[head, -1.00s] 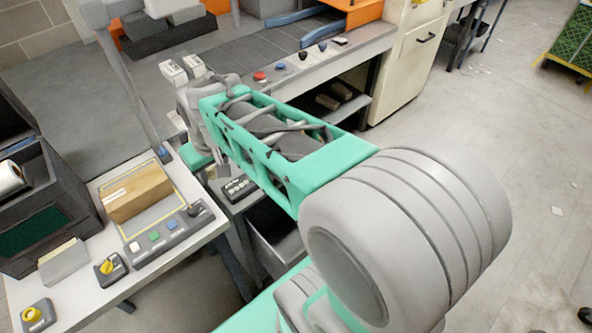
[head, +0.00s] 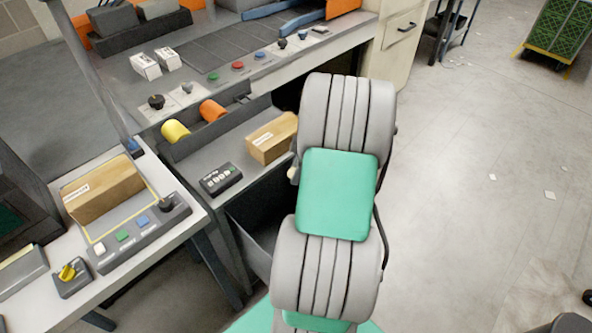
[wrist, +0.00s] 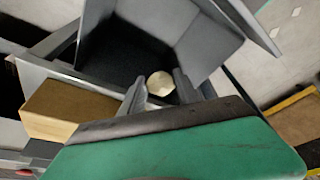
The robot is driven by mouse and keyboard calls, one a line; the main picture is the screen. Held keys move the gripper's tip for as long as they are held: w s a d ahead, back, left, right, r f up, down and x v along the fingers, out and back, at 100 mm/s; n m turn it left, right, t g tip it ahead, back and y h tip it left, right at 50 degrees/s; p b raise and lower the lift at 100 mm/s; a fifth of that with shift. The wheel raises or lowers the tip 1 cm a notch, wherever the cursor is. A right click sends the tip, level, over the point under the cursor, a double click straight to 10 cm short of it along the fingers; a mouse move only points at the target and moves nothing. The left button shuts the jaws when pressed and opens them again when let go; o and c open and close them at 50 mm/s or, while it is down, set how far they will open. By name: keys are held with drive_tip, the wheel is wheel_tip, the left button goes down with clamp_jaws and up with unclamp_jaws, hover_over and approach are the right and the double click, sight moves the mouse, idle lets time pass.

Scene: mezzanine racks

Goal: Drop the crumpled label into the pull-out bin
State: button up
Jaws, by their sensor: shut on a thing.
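The crumpled label (wrist: 160,85) is a small, pale, rounded wad. My gripper (wrist: 159,88) has its two dark fingers on either side of it in the wrist view. The pull-out bin (wrist: 193,47) is a dark grey open box, and the label shows against its inside. How high the label is above the bin floor I cannot tell. In the head view the bin (head: 246,240) stands pulled out below the counter, its right part hidden by my arm.
A brown carton (head: 272,138) lies on the low shelf near the bin, with a button box (head: 220,179) beside it. Orange (head: 212,110) and yellow (head: 174,131) rolls lie behind. A side table (head: 170,245) with another carton stands left. The floor at right is mostly clear.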

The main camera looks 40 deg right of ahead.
wheel_tip(320, 180, down, 4)
drive_tip(key=shift+f+b, duration=0.2)
drive_tip(key=shift+b, duration=0.9)
drive_tip(key=o, duration=1.4)
drive_tip(key=shift+c, duration=0.2)
drive_tip(key=v, duration=0.8)
